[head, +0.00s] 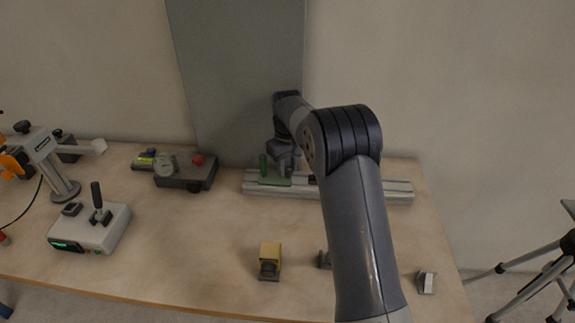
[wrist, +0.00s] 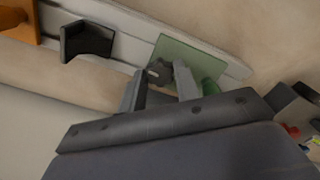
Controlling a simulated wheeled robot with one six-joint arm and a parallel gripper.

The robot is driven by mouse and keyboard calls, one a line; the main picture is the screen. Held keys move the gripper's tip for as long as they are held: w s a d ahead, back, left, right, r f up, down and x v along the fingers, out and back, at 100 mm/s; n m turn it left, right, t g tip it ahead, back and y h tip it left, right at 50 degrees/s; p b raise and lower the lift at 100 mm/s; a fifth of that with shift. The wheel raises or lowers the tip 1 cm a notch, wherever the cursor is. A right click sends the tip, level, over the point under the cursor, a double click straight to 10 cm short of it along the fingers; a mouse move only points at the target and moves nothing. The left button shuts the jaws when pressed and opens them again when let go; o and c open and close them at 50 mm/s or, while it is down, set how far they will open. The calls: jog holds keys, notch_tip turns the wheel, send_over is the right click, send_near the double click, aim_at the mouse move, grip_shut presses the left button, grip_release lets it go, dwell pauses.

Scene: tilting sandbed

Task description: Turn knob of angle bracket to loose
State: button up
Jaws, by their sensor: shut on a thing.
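A dark lobed knob (wrist: 158,70) sits over a green plate (wrist: 192,56) in the wrist view. My gripper (wrist: 160,80) is shut on this knob, with a grey finger on either side of it. In the head view my gripper (head: 284,163) is at the left part of a pale metal rail (head: 380,192), over the green plate (head: 298,179). A green post (head: 263,166) stands just left of it. The knob is hidden there by my gripper. Which part is the angle bracket itself is not clear; a black L-shaped piece (wrist: 85,40) stands along the rail.
A grey box with a dial gauge (head: 166,165) and red knob stands left of the rail. A joystick box (head: 92,228) and a microscope-like stand (head: 45,150) are further left. A yellow block (head: 270,258) sits in front. The table's middle is clear.

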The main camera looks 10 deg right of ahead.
aim_at(287, 170)
jog(key=n+p, duration=0.2)
jog(key=n, duration=0.3)
jog(key=shift+r+n, duration=0.1)
jog(key=shift+n, duration=0.3)
jog(key=n+p, duration=0.1)
jog(key=n, duration=0.5)
jog(key=shift+n, duration=0.3)
jog(key=o, duration=1)
notch_tip(287, 170, up, 11)
jog(key=shift+f, duration=0.2)
